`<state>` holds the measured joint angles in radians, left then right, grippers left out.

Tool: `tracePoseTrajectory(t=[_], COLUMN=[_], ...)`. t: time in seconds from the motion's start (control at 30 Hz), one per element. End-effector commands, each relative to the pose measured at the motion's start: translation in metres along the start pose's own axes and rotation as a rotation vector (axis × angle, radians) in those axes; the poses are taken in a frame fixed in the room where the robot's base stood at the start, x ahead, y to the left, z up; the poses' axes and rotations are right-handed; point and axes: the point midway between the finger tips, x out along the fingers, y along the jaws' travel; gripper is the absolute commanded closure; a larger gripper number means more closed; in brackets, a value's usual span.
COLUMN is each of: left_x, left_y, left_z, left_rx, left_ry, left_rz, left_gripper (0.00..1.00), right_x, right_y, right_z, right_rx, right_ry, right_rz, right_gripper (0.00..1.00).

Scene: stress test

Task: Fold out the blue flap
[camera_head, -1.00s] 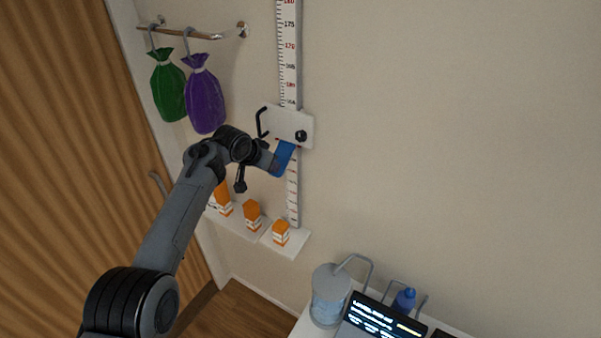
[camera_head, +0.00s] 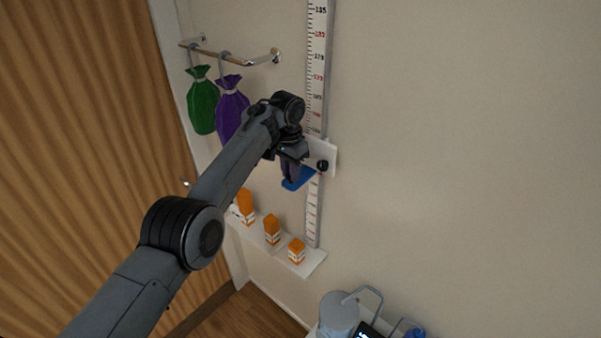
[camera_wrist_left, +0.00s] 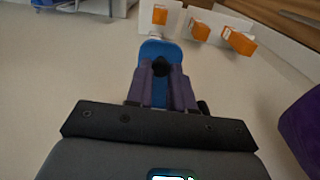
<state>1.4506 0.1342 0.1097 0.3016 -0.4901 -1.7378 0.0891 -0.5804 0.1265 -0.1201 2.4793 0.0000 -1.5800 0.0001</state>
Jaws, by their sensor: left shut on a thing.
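The blue flap (camera_head: 303,180) is on the white slider plate (camera_head: 326,157) of the wall-mounted measuring scale (camera_head: 316,75). It juts out from the wall, roughly level. My left gripper (camera_head: 291,180) is at the flap and covers part of it and of the plate. In the left wrist view the flap (camera_wrist_left: 160,49) shows beyond and between the fingers (camera_wrist_left: 162,84), which are shut on it. A dark round knob (camera_wrist_left: 161,67) shows between the fingertips. My right gripper is in neither current view.
Green (camera_head: 202,104) and purple (camera_head: 230,100) bags hang from a rail (camera_head: 225,54) left of the scale. Orange-and-white boxes (camera_head: 272,229) stand on a low white shelf (camera_head: 312,263). A canister (camera_head: 338,314) is at the bottom. The wall right of the scale is clear.

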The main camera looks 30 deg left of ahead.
Motion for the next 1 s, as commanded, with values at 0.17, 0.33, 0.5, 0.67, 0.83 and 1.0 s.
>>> tracePoseTrajectory(t=[0.17,0.33,0.5,0.67,0.83,1.0], left_x=[-0.0036,-0.0048,-0.0056,-0.0059,-0.0063,-0.0061], left_y=[-0.005,-0.0075,-0.0084,-0.0085,-0.0084,-0.0085], left_z=[0.0036,0.0054,0.0061,0.0061,0.006,0.006], left_rx=[-0.008,-0.013,-0.013,-0.013,-0.013,-0.013], left_ry=[-0.031,-0.046,-0.051,-0.051,-0.051,-0.05], left_rz=[-0.001,0.0,0.0,0.0,0.0,0.0], left_gripper=[1.0,1.0,1.0,1.0,0.73,0.53], right_x=[0.0001,-0.0001,-0.0003,-0.0004,-0.0006,-0.0006], right_y=[-0.0002,-0.0007,-0.0016,-0.0023,-0.0024,-0.0023], right_z=[0.0002,0.0,-0.0003,-0.0006,-0.0007,-0.0007], right_rx=[0.0,0.002,0.006,0.009,0.009,0.009], right_ry=[-0.001,0.0,0.001,0.001,0.001,0.002], right_rz=[0.0,-0.002,-0.005,-0.007,-0.008,-0.008], right_gripper=[0.57,0.57,0.57,0.57,0.57,0.57])
